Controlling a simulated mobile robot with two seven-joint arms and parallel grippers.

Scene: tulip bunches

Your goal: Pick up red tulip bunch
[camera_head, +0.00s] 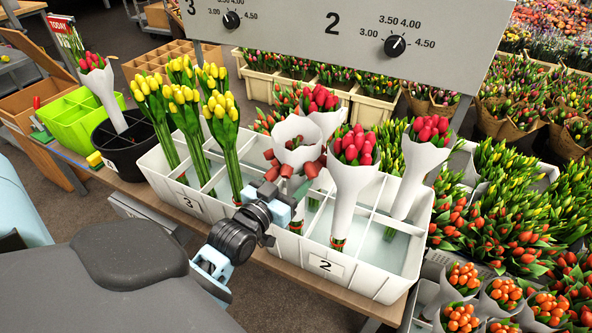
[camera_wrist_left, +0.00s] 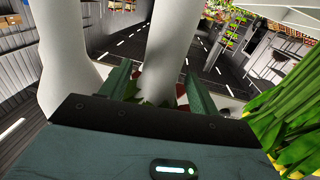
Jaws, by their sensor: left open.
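Several red tulip bunches in white paper wraps stand in the divided white crate (camera_head: 375,280). One red bunch (camera_head: 350,150) stands right of my left gripper (camera_head: 294,172), another red bunch (camera_head: 420,165) farther right, and one (camera_head: 318,105) behind. A white wrap (camera_head: 296,135) rises right at my left gripper; its flower heads are hard to make out. In the left wrist view a white wrap (camera_wrist_left: 165,45) stands between the open fingers of the gripper (camera_wrist_left: 158,90); contact cannot be told. Another white wrap (camera_wrist_left: 68,55) is left of it. My right gripper is not in view.
Yellow tulip bunches (camera_head: 220,120) stand in the crate's left part. A black bucket (camera_head: 125,150) holds another wrapped red bunch (camera_head: 100,85), beside a green bin (camera_head: 75,118). A grey panel with dials (camera_head: 345,35) hangs above. Crates of tulips crowd the right.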

